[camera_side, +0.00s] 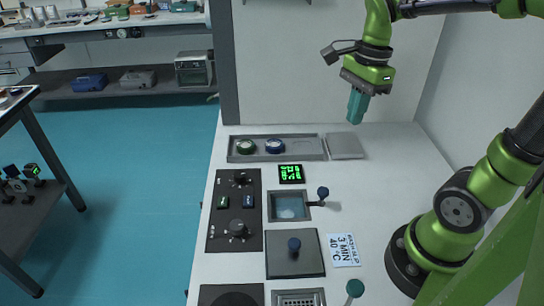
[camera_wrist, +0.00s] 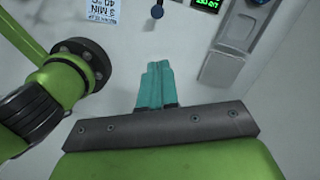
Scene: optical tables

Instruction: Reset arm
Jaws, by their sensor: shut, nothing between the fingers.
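My gripper (camera_side: 356,107) hangs in the air above the back right of the white table (camera_side: 385,160) in the side view, its teal fingers pointing down. In the wrist view my gripper (camera_wrist: 156,70) shows its two teal fingers side by side, closed together with nothing between them. It touches no object. My green arm reaches in from the right in the side view.
A grey tray (camera_side: 312,148) with two round dishes lies at the back. A black control panel (camera_side: 225,232), a small basin (camera_side: 290,212) with a knobbed handle, a knobbed grey lid (camera_side: 305,264) and a label card (camera_side: 343,250) stand in front.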

